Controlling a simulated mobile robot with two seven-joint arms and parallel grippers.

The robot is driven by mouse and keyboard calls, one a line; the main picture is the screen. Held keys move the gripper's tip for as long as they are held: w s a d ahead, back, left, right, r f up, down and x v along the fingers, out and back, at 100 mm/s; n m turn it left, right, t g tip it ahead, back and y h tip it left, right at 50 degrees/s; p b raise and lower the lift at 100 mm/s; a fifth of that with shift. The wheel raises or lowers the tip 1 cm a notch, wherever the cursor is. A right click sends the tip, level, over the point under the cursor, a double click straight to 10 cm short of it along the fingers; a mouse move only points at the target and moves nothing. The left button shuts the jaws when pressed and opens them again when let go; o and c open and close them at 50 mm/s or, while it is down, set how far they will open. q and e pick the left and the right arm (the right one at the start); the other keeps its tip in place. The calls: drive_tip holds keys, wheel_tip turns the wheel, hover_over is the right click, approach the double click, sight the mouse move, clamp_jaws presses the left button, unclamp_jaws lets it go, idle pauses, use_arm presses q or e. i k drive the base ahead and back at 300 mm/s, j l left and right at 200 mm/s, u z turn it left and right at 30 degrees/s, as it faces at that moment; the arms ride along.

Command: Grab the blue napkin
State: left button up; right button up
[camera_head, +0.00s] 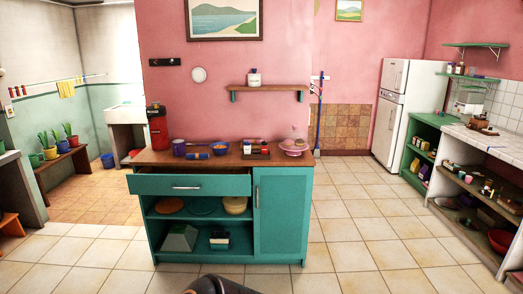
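A small dark blue, roll-like item (198,156) lies near the front edge of the wooden countertop (160,157) on the teal cabinet. It may be the blue napkin, but it is too small to tell for sure. Neither of my grippers can be made out. Only a dark rounded part, probably mine, shows at the bottom edge, well in front of the cabinet and apart from it.
A purple-blue mug (179,148), a blue bowl (221,149), a red and black dispenser (157,128) and a pink dish (293,149) share the countertop. The cabinet's drawer (190,185) appears pulled out. Tiled floor (350,225) is clear to the right.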

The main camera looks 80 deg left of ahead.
sight(197, 156)
drive_tip(key=u, duration=2.85)
